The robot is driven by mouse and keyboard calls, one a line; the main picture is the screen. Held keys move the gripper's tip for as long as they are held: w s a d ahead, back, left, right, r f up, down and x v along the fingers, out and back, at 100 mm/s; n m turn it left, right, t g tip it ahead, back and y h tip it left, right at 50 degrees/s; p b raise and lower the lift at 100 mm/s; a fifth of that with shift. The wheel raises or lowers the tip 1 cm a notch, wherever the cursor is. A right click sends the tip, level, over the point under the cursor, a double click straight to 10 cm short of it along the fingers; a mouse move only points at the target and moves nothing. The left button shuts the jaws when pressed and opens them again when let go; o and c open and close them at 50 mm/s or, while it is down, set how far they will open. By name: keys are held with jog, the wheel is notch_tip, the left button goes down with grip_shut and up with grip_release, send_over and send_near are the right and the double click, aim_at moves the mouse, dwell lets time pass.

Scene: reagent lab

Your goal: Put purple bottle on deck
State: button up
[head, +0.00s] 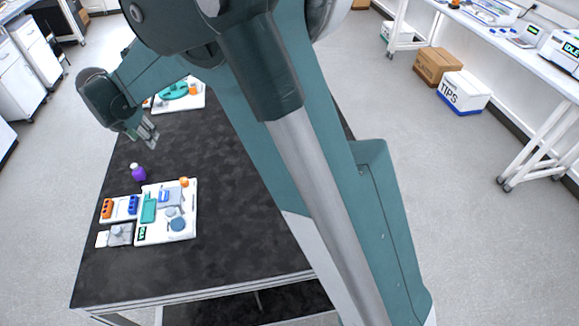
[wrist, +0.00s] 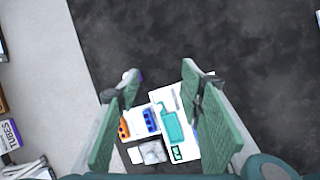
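In the wrist view the bottle (wrist: 135,75) is mostly hidden behind the left finger. The white deck (head: 190,207) carries a teal rack, a grey block, a round blue-grey piece and an orange item. It also shows in the wrist view (wrist: 188,72), partly behind the right finger. My gripper (head: 150,136) is open and empty, above the table and behind the bottle in the head view. Its spread fingers show in the wrist view (wrist: 160,85).
Beside the deck are a rack with orange and blue pieces (head: 107,209) and a grey device (head: 121,234). Another white board with a teal round piece (head: 175,91) lies at the table's far end. The table's left edge is close to the bottle. My arm hides the table's right side.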

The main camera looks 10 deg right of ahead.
jog(key=s+d+r+m, duration=0.4)
jog(key=d+r+m, duration=0.1)
jog(key=d, duration=0.6)
jog(key=s+d+r+m, duration=0.3)
jog(key=d+r+m, duration=0.2)
jog(key=d, duration=0.6)
jog(key=s+d+r+m, duration=0.4)
jog(key=d+r, duration=0.1)
jog(key=d, duration=0.7)
jog(key=s+d+f+m+t, duration=0.1)
jog(key=s+d+f+m, duration=0.1)
jog(key=s+d+m, duration=0.7)
jog(key=s+d+f+m+t, duration=0.1)
jog(key=s+d+f+m, duration=0.1)
jog(key=s+d+m, duration=0.6)
jog(key=s+d, duration=0.5)
jog(key=s, duration=0.3)
jog(key=shift+s+f+m+t, duration=0.2)
jog(key=shift+f+m+t, duration=0.1)
jog(key=shift+f+m, duration=0.1)
jog(key=shift+o, duration=0.4)
jog(key=shift+d, duration=0.1)
